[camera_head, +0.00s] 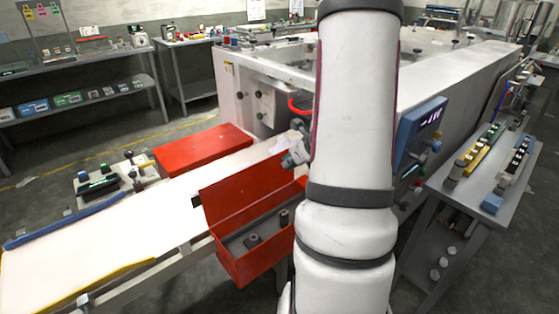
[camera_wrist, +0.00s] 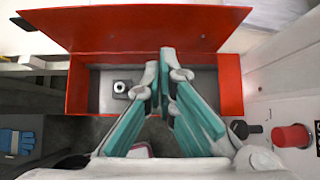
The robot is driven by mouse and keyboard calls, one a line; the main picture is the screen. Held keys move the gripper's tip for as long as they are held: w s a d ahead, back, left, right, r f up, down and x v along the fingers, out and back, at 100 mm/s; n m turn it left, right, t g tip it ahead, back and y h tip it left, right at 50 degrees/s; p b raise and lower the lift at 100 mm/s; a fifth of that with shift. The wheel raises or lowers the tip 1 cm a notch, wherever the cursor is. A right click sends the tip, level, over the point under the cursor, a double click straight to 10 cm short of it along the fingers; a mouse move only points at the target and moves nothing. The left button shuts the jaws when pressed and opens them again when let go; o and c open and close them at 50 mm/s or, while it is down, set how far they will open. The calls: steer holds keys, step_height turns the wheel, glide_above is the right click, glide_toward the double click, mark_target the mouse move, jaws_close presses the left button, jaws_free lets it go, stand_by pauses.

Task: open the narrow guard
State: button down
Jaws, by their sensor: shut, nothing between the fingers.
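Two red guards show in the head view. The nearer red guard (camera_head: 262,264) sits on the near side of the white conveyor; its lid (camera_head: 243,190) stands raised and its grey inside shows. The farther red guard (camera_head: 205,148) looks closed. I cannot tell for sure which the task calls narrow. In the wrist view the open guard (camera_wrist: 230,85) has its raised lid (camera_wrist: 120,28) at the top, with a dark round fitting (camera_wrist: 121,88) inside. My gripper (camera_wrist: 160,62) is shut and empty over the open guard; in the head view it is partly hidden by my arm.
The white conveyor (camera_head: 95,240) runs along the left, beside a white machine (camera_head: 260,80). A red button (camera_wrist: 290,136) and a dark knob (camera_wrist: 243,129) lie right of the guard in the wrist view. A grey side table (camera_head: 470,205) holds parts at right.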

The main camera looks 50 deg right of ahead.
mark_target(264, 164)
steer(key=shift+w+d+f, duration=0.4)
steer(key=shift+w+f, duration=0.6)
steer(key=shift+w, duration=0.5)
steer(key=shift+w+d+f, duration=0.35)
steer(key=shift+w+f, duration=0.65)
steer(key=shift+w, duration=0.45)
steer(key=shift+w+d+f, duration=0.4)
steer(key=shift+w+f, duration=0.6)
steer(key=shift+w, duration=0.5)
steer(key=shift+w, duration=0.1)
steer(key=shift+w+d+b, duration=0.2)
steer(key=shift+w+b, duration=0.15)
steer(key=shift+w, duration=0.6)
steer(key=shift+s, duration=0.15)
